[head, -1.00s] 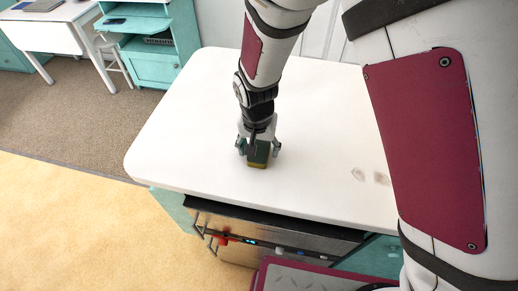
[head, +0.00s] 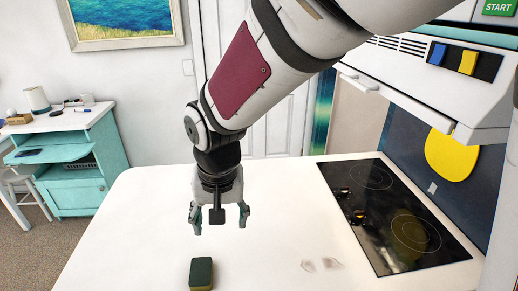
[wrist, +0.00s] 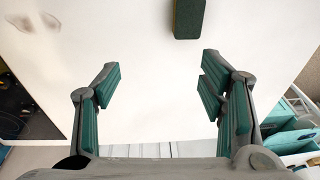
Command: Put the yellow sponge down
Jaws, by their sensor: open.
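The sponge (head: 201,274) lies on the white countertop (head: 130,215) near the bottom of the head view, with a dark green top and a yellowish lower side. It also shows at the top edge of the wrist view (wrist: 188,18), partly cut off. My gripper (head: 219,225) is open and empty, raised above the counter and apart from the sponge. In the wrist view its two fingers (wrist: 160,95) are spread wide with only bare counter between them.
A black cooktop (head: 395,220) is set in the counter at the right, under a white hood (head: 420,85). Two small pale brown marks (head: 320,265) are on the counter right of the sponge. A teal cabinet (head: 75,180) stands at the left. The counter around the sponge is clear.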

